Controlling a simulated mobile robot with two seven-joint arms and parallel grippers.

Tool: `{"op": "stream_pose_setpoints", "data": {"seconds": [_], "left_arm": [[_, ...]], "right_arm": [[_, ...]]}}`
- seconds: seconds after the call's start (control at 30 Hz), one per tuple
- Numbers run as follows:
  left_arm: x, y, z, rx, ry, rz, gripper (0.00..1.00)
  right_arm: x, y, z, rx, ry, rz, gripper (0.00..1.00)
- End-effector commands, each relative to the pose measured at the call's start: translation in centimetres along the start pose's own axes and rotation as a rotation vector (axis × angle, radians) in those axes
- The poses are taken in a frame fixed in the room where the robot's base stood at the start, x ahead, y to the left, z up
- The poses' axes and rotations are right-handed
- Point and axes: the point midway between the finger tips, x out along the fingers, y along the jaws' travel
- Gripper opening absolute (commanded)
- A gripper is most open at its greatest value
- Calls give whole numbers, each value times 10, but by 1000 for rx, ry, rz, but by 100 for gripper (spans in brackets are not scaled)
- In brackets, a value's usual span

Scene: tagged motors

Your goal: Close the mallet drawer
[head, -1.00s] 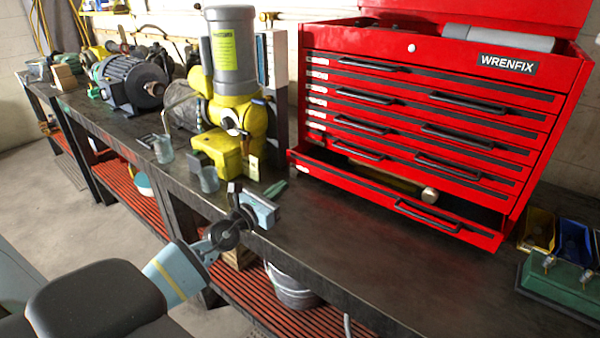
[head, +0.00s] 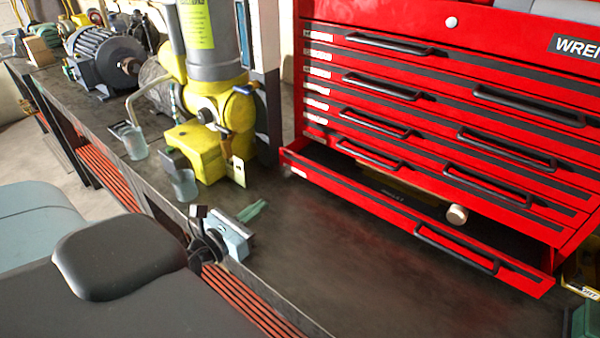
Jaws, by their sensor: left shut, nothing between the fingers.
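The mallet drawer (head: 355,202) is the bottom drawer of the red tool chest (head: 300,60). It stands pulled out, with a black handle (head: 457,249) on its front. Inside lies a mallet, whose pale round end (head: 457,214) shows; the drawers above partly hide it. My right gripper is out of view.
A yellow and grey machine (head: 210,130) stands left of the chest, with two glass jars (head: 183,185) beside it. A grey motor (head: 105,62) is farther left. The bench top (head: 330,255) before the drawer is clear. A green item (head: 585,320) sits at far right.

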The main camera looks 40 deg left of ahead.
Motion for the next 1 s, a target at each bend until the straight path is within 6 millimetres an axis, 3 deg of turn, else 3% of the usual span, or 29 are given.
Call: {"op": "stream_pose_setpoints", "data": {"seconds": [0.27, 1.0], "left_arm": [[13, 0, 0, -1, -3, 2, 0], [109, 0, 3, -1, -7, 1, 0]], "right_arm": [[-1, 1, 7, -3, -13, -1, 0], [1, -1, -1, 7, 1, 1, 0]]}}
